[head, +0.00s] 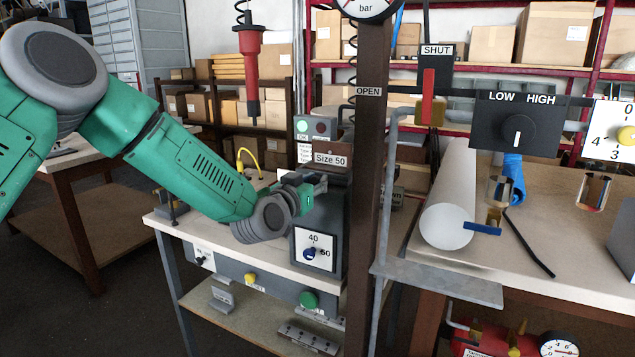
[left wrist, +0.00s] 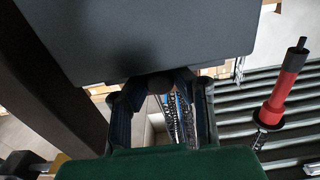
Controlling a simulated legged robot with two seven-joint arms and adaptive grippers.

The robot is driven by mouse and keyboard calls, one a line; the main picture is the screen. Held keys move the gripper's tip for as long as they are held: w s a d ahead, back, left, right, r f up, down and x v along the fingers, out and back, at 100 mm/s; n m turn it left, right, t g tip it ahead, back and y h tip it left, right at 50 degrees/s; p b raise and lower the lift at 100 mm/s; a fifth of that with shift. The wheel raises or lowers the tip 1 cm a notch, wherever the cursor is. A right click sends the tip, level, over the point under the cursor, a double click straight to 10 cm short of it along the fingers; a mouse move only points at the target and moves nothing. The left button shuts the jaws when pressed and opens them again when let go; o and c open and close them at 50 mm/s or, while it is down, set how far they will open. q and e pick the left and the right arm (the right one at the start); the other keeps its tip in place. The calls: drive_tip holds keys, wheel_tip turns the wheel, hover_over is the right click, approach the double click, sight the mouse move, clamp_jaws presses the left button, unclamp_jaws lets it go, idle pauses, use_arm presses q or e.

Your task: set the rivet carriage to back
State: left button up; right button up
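The grey machine (head: 334,215) with a "Size 50" label and a 40-50 dial stands at the centre of the head view, on the near bench. I cannot pick out the rivet carriage or its position with certainty. My left gripper (head: 316,186) is at the machine's upper left side, pointing right. In the left wrist view my left gripper's fingers (left wrist: 160,95) stand apart with a dark round knob (left wrist: 160,84) between their tips, just below a large dark box (left wrist: 150,35). Whether the fingers press on the knob is unclear. My right gripper is out of view.
A brown post (head: 368,200) rises directly right of the machine. A red hanging tool (head: 249,70) hangs behind the arm and also shows in the left wrist view (left wrist: 285,90). A bench on the right bears a white cylinder (head: 448,225). A green button (head: 309,300) is on the front panel.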

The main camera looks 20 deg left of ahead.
use_arm(q)
drive_tip(key=o, duration=0.5)
drive_tip(key=shift+s+f, duration=0.15)
drive_tip(key=shift+s, duration=0.1)
drive_tip(key=shift+a, duration=0.15)
drive_tip(key=s+a, duration=0.1)
drive_tip(key=s, duration=1)
drive_tip(key=shift+s, duration=0.4)
